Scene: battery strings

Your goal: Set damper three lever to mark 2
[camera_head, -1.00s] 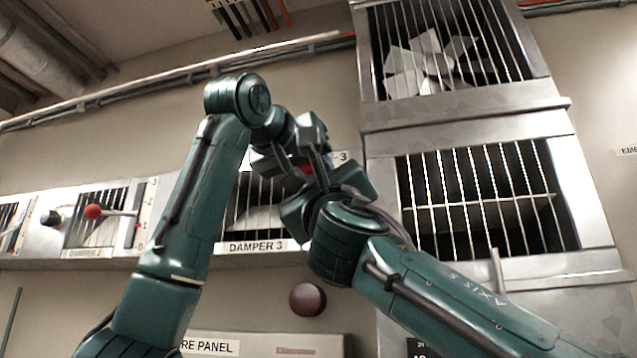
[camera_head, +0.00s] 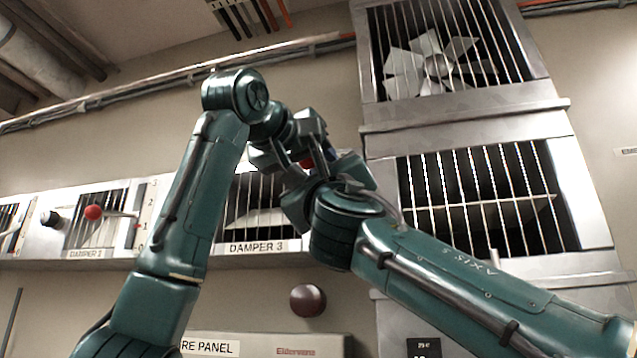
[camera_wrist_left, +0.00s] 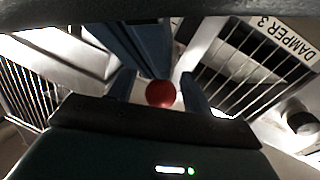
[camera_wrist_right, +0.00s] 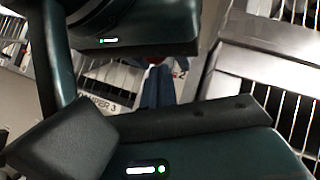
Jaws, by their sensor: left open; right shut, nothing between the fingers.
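Damper 3 is a barred vent (camera_head: 262,205) above the DAMPER 3 label (camera_head: 257,247). Its lever has a red ball knob (camera_head: 307,163), seen between the grippers. My left gripper (camera_head: 302,163) is open; the left wrist view shows the red knob (camera_wrist_left: 160,93) between its spread fingers, contact unclear. My right gripper (camera_head: 318,172) is beside it, and its shut fingers (camera_wrist_right: 158,86) point at the knob area with nothing between them. The grippers hide the lever's arm and most of the scale in the head view. A "2" mark (camera_wrist_right: 180,74) shows in the right wrist view.
Another damper with a red knob (camera_head: 93,212) and a numbered scale is at left, with a dark knob (camera_head: 50,218) beside it. A barred duct (camera_head: 485,200) stands close at right. A dark red round button (camera_head: 307,300) is below. My two arms are very close together.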

